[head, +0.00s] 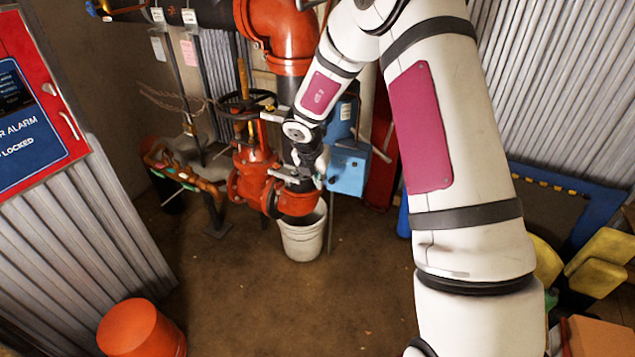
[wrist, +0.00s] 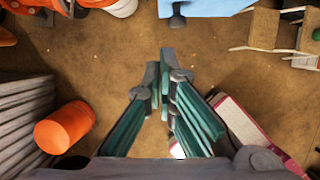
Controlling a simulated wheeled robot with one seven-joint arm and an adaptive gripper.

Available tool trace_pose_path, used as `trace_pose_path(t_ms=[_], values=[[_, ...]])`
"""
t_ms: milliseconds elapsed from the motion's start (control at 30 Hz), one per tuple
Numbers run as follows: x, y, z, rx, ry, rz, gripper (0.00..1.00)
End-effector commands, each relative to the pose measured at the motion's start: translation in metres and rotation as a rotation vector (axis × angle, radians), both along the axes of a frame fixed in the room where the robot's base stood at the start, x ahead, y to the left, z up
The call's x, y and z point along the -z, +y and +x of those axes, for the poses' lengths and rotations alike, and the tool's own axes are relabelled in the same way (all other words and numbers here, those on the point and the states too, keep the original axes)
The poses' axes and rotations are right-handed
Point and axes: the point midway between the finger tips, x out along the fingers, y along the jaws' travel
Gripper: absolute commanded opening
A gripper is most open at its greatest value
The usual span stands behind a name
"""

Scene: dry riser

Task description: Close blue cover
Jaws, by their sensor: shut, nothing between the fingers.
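A blue box (head: 347,172) stands beside the red pipework in the head view, with a smaller blue panel (head: 344,118) above it. I cannot tell how far its cover stands open. A light blue surface (wrist: 215,7), probably part of it, shows at the top edge of the wrist view. My gripper (head: 300,182) points down in front of the red valve, left of the blue box. In the wrist view my gripper (wrist: 167,75) has its fingertips together and holds nothing. It appears apart from the blue box.
A white bucket (head: 302,238) stands below the red pipe outlet (head: 297,202). An orange bucket (head: 140,328) is at the lower left, near a corrugated wall and red alarm cabinet (head: 40,110). Yellow and blue objects (head: 595,260) crowd the right. The brown floor (head: 250,300) between is clear.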

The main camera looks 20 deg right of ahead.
Motion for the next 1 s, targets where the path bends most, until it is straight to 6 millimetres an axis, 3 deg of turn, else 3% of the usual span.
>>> trace_pose_path(t_ms=[300, 600, 767, 1000], values=[[-0.048, 0.013, -0.013, 0.0, -0.004, 0.0, 0.0], [-0.068, 0.02, -0.025, -0.029, 0.001, 0.0, 0.0], [-0.064, 0.019, -0.025, -0.048, 0.0, 0.0, 0.0], [-0.032, 0.011, -0.015, -0.05, 0.002, 0.001, 0.0]])
